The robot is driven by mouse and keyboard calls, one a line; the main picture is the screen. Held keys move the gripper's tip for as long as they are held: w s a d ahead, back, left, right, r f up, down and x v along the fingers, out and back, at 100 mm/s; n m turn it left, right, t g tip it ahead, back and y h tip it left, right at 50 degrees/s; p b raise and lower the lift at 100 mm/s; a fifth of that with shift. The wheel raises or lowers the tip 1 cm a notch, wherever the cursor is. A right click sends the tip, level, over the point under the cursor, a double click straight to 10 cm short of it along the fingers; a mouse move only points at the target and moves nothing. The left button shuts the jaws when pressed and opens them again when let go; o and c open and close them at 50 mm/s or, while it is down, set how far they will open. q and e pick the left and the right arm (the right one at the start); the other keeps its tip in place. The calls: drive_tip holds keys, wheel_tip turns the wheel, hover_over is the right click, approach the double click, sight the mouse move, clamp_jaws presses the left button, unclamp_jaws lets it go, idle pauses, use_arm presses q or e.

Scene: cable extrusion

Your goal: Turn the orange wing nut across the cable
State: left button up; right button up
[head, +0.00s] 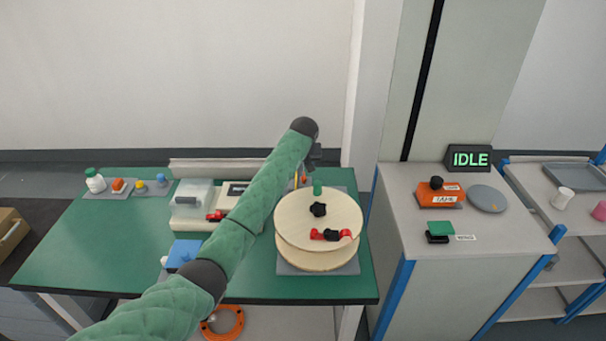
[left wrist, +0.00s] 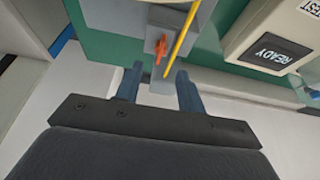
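The orange wing nut (left wrist: 161,50) sits on a grey block on the green table, ahead of my left gripper (left wrist: 159,72) in the left wrist view. Its long side looks roughly in line with the yellow cable (left wrist: 182,38), which runs just right of it there. My left gripper is open, one finger either side of the view's middle, and nothing is between the fingers. In the head view the left gripper (head: 315,156) is at the table's back edge, beside the cable (head: 297,172); the wing nut there is small and partly hidden. My right gripper is not in view.
A wooden spool (head: 290,215) with a black knob and red clamp stands close in front. A box (left wrist: 275,52) reading READY is to the right in the wrist view. A cabinet (head: 480,270) with an IDLE sign (head: 470,158) stands at right.

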sight(304, 176)
use_arm(q)
drive_tip(key=p+x, duration=0.2)
drive_tip(key=x, duration=0.5)
drive_tip(key=shift+w, duration=0.1)
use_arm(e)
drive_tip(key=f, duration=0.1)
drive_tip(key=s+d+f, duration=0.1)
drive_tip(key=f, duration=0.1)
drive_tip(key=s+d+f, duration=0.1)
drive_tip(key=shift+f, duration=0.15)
use_arm(q)
clamp_jaws()
